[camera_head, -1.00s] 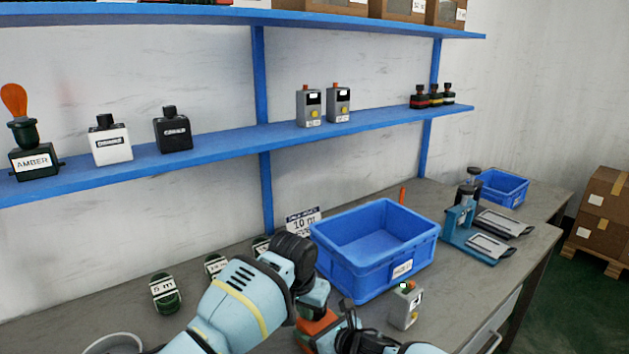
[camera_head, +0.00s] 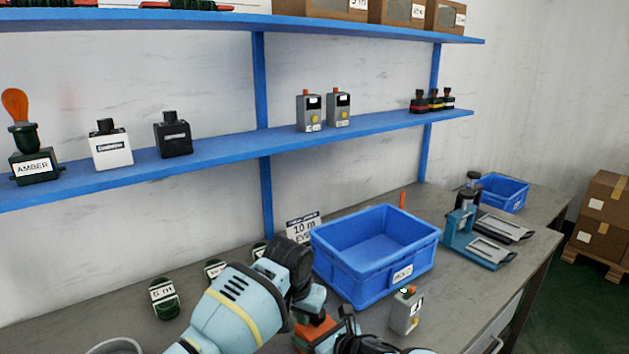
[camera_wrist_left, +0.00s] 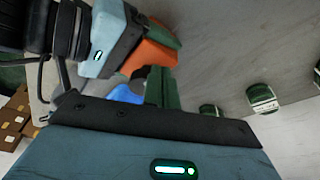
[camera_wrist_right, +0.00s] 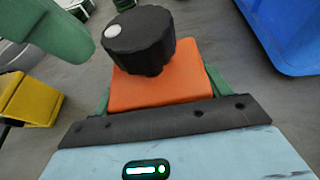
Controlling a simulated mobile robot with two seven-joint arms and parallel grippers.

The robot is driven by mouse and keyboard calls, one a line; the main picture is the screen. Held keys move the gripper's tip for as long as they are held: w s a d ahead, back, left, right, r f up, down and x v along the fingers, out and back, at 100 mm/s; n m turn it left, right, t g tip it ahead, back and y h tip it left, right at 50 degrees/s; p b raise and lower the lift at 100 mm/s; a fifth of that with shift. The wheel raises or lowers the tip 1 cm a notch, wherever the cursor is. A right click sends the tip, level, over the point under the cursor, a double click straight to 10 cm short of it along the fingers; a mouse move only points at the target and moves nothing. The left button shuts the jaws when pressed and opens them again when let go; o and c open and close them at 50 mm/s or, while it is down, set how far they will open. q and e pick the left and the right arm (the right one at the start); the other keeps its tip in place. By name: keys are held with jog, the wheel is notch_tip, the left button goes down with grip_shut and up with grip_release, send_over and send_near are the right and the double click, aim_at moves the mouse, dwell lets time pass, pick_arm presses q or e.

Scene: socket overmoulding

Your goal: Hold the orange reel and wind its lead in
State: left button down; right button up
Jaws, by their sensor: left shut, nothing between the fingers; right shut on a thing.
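The orange reel (camera_head: 315,333) is low in the middle of the head view, partly hidden by my arms. In the right wrist view its orange body (camera_wrist_right: 160,88) carries a black ribbed knob (camera_wrist_right: 139,40) with a white dot. My right gripper (camera_wrist_right: 160,100) is shut on the reel, with green on both sides of the body. My left gripper (camera_wrist_left: 160,88) is shut and empty beside the reel. In the left wrist view the reel (camera_wrist_left: 150,55) is just beyond its green fingers. I cannot make out the lead, or whether the left fingers touch the knob.
A blue crate (camera_head: 345,285) stands behind the reel, with a grey tester (camera_head: 406,311) to the right. A teal press (camera_head: 466,240) is farther right. Green reels, one marked 5 m (camera_head: 164,299), stand left on the bench. Blue shelves (camera_head: 230,150) run along the wall.

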pick_arm(q)
notch_tip(320, 180, up, 6)
jog(key=shift+d+f, duration=0.1)
dwell(0.4)
jog(key=shift+s+d+f, duration=0.2)
jog(key=shift+d+f, duration=0.3)
jog(key=shift+f, duration=0.5)
jog(key=shift+s+d+f, duration=0.15)
jog(key=shift+d+f, duration=0.35)
jog(key=shift+f, duration=0.5)
jog(key=shift+s+d+f, duration=0.2)
jog(key=shift+d+f, duration=0.3)
jog(key=shift+f, duration=0.5)
jog(key=shift+w, duration=0.3)
jog(key=shift+w+a, duration=0.1)
jog(key=shift+a, duration=0.1)
jog(key=shift+w+a, duration=0.25)
jog(key=shift+a, duration=0.55)
